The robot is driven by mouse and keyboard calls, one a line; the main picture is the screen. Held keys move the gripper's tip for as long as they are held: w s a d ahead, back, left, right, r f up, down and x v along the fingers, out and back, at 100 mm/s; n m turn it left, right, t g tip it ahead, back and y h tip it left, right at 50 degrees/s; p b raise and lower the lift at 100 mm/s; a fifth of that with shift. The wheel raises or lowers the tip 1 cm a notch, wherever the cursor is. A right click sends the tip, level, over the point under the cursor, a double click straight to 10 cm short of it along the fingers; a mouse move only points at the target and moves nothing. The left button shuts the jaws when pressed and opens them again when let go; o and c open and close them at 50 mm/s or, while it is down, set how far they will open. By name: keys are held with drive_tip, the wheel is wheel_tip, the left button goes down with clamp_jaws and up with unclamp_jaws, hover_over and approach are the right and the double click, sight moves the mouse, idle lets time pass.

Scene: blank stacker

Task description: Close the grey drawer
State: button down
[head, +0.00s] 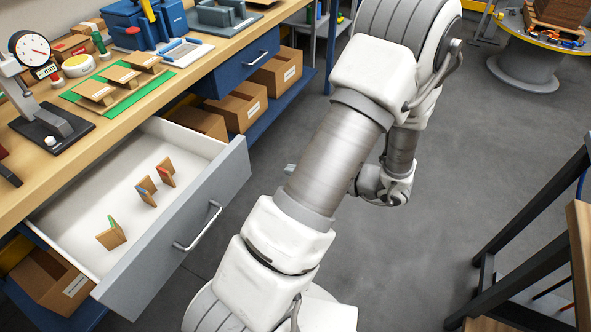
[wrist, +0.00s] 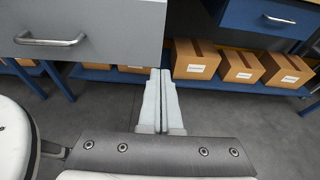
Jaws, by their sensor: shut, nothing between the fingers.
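The grey drawer (head: 180,221) stands pulled out from the wooden workbench in the head view. Its white inside shows, with a few small wooden pieces with coloured edges lying in it. Its silver bar handle (head: 199,228) is on the front face. In the wrist view the grey drawer front (wrist: 90,28) fills the upper left, with the handle (wrist: 50,41) at left. My gripper (wrist: 161,72) is shut and empty, its fingertips by the lower right edge of the drawer front; I cannot tell whether they touch. In the head view my arm hides most of the gripper.
A blue drawer (head: 240,66) is shut farther along the bench. Cardboard boxes (wrist: 196,58) stand on the blue lower shelf. The bench top holds a dial gauge (head: 32,50) and a green mat (head: 118,85). A dark-framed table (head: 540,220) stands at right. The grey floor between is clear.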

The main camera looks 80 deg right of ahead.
sight(171, 126)
drive_tip(key=x, duration=0.3)
drive_tip(key=b+x, duration=0.1)
drive_tip(key=x, duration=0.2)
drive_tip(key=b+x, duration=0.1)
drive_tip(key=x, duration=0.2)
drive_tip(key=shift+w+r, duration=0.2)
drive_tip(key=shift+w, duration=0.2)
drive_tip(key=shift+w+d+r, duration=0.1)
drive_tip(key=shift+w+d, duration=0.05)
drive_tip(key=shift+w, duration=0.35)
drive_tip(key=w+d+b, duration=0.1)
drive_tip(key=w+d, duration=0.1)
drive_tip(key=w, duration=0.7)
drive_tip(key=w+d+b, duration=0.1)
drive_tip(key=w+d, duration=0.1)
drive_tip(key=w, duration=0.8)
drive_tip(key=w+d+b, duration=0.1)
drive_tip(key=w+d, duration=0.2)
drive_tip(key=w, duration=0.6)
drive_tip(key=shift+w, duration=0.25)
drive_tip(key=shift+w+r, duration=0.15)
drive_tip(key=shift+w, duration=0.1)
